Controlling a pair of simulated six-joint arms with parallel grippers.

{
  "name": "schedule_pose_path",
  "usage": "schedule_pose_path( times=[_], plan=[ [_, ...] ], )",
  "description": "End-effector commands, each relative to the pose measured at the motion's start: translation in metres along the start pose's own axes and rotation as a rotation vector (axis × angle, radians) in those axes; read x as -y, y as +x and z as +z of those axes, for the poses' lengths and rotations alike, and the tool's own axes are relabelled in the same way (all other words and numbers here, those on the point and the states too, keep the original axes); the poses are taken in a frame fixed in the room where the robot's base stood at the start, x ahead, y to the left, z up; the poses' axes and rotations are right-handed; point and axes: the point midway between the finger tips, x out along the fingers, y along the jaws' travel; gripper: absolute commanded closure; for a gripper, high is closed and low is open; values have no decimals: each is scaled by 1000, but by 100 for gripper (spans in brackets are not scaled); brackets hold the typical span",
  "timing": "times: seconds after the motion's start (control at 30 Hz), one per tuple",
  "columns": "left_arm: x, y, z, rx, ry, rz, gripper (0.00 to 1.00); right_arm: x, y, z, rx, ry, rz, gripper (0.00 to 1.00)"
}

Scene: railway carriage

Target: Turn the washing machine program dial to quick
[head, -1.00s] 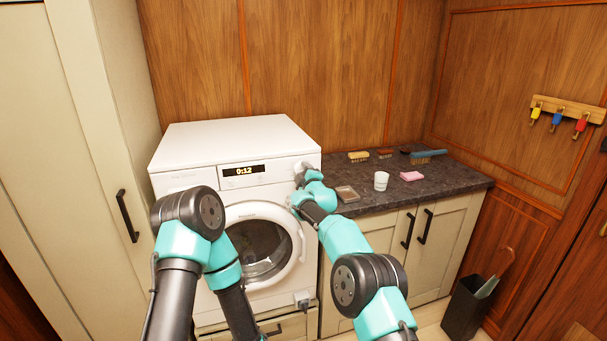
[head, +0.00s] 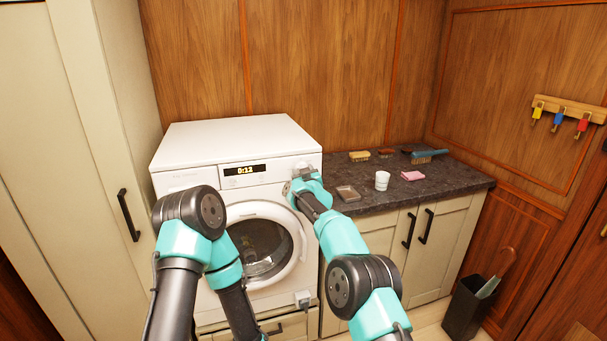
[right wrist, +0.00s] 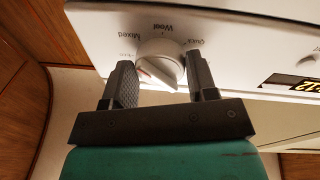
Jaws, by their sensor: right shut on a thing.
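The white washing machine (head: 180,160) has a lit display (head: 244,170) that reads 0:12. Its round white program dial (right wrist: 160,58) shows in the right wrist view, with the printed words Mixed, Wool and Quick around it. A small reddish mark shows on the dial's lower left edge there. My right gripper (right wrist: 160,80) has one finger on each side of the dial and is shut on it. In the head view the right gripper (head: 304,178) is at the machine's upper right front and mostly covers the dial. My left gripper is not in view; only its arm shows.
The round door (head: 301,240) is closed below. A dark countertop (head: 450,182) to the right holds a white cup (head: 382,180), a pink sponge (head: 412,175), a small tray (head: 348,193) and brushes (head: 430,156). A tall cream cupboard (head: 70,150) stands left.

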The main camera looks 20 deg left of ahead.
Motion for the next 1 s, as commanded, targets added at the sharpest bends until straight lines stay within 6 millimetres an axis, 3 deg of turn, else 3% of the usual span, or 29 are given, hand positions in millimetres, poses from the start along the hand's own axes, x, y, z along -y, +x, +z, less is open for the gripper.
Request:
schedule_pose_path(
  times=[0.4,1.0],
  plan=[
    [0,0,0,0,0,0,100,0,0,-3,31,364,25,71],
    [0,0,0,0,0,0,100,0,0,-4,58,663,42,71]
  ],
)
